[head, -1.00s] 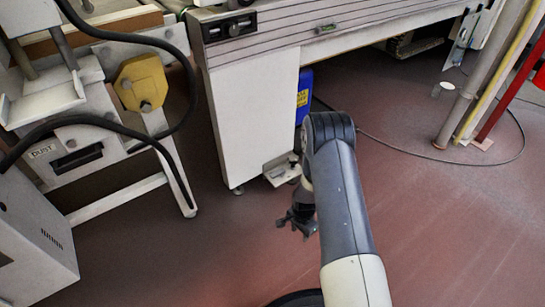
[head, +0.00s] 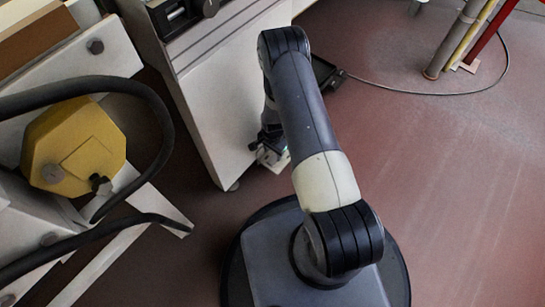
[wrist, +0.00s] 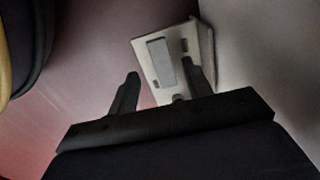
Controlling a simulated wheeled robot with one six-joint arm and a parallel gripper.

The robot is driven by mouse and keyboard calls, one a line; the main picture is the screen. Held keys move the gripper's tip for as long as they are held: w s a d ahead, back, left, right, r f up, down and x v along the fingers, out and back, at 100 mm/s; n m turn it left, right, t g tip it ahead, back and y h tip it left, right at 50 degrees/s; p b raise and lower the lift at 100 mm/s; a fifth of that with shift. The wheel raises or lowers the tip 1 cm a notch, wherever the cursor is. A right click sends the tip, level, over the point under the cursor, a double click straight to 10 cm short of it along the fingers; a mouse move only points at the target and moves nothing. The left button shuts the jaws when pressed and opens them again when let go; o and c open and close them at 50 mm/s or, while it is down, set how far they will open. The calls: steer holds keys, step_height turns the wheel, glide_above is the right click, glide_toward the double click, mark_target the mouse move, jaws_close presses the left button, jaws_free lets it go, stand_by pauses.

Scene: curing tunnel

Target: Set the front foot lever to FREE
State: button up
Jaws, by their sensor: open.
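The front foot lever's pale bracket (head: 272,160) sits low at the near corner of the white cabinet, partly hidden by my arm and gripper. I cannot read any FREE marking or tell the lever's position. My gripper (head: 264,140) is beside the bracket. In the wrist view my gripper (wrist: 160,80) is open, its right finger overlapping the plate and its left finger just left of it. A small grey tip (wrist: 180,98) shows between the fingers; touching cannot be told.
The white cabinet (head: 215,100) stands behind the bracket. At left are a yellow block (head: 75,150), black hoses (head: 150,100) and a white frame. A cable (head: 440,93) lies on the floor near upright pipes (head: 455,38). The red floor at right is clear.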

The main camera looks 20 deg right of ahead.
mark_target(273, 160)
steer(key=shift+f+b, duration=0.6)
steer(key=shift+f, duration=1.8)
steer(key=c, duration=1)
